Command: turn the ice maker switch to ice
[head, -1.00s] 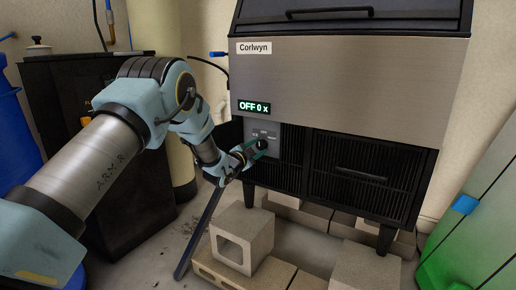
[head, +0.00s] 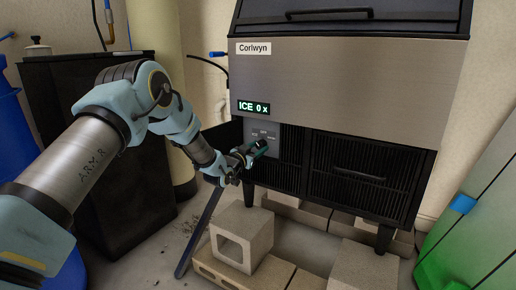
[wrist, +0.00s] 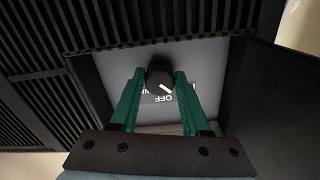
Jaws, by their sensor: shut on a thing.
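The ice maker (head: 345,90) is a steel and black unit labelled Corlwyn. Its small green display (head: 254,107) reads "ICE 0 x". The switch is a round black knob (wrist: 159,72) on a grey panel below the display. Its white pointer mark slants to the lower right in the wrist view, near printed labels, of which "OFF" is partly legible. My gripper (head: 258,149) is at the panel; in the wrist view its green fingers (wrist: 160,84) are shut on the knob, one on each side. In the head view the fingers mostly hide the knob.
Black vent grilles (head: 345,170) lie right of the switch panel. Concrete blocks (head: 240,235) stand on the floor below. A black cabinet (head: 100,190) is at left behind my arm, and a green-grey unit (head: 480,220) is at right.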

